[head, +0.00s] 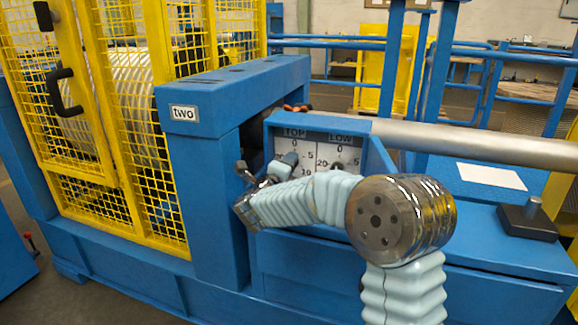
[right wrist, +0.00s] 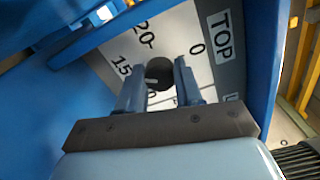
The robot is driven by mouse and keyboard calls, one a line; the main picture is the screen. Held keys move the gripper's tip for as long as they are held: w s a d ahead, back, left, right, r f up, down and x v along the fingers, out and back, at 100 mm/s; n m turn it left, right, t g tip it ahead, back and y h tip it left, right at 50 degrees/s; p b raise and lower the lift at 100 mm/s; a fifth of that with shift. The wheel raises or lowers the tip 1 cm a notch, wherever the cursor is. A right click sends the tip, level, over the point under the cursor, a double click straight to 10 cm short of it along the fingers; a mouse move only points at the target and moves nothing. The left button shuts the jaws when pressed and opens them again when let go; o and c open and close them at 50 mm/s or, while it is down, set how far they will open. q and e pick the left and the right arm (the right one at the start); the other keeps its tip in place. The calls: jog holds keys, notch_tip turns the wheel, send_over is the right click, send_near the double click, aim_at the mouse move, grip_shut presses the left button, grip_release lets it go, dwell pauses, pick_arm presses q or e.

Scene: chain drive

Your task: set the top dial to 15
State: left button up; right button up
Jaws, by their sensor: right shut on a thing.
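The top dial is on a white panel (head: 312,150) under a TOP label, beside the LOW dial's scale. In the right wrist view its dark round knob (right wrist: 158,68) stands on the scale with 0, 15 and 20 readable. A pale mark on the knob points to the left side of the picture, roughly towards the 15 side; the exact reading is unclear. My right gripper (right wrist: 160,74) has its two fingers on either side of the knob and is shut on it. In the head view my right arm and gripper (head: 270,176) cover part of the panel. My left gripper is not in view.
A blue frame labelled "two" (head: 184,112) stands left of the panel, with a yellow mesh guard (head: 160,205) beyond it. Blue side walls flank the panel closely. A grey shaft (head: 470,145) runs right. A white sheet (head: 492,177) and dark block (head: 527,221) lie on the bench.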

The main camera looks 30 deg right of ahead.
jog(key=shift+a+n, duration=0.1)
jog(key=shift+n, duration=0.6)
jog(key=o, duration=1)
jog(key=shift+o, duration=0.2)
jog(key=b+v, duration=0.1)
jog(key=v, duration=1.2)
jog(key=shift+s+a, duration=0.2)
jog(key=shift+s, duration=0.1)
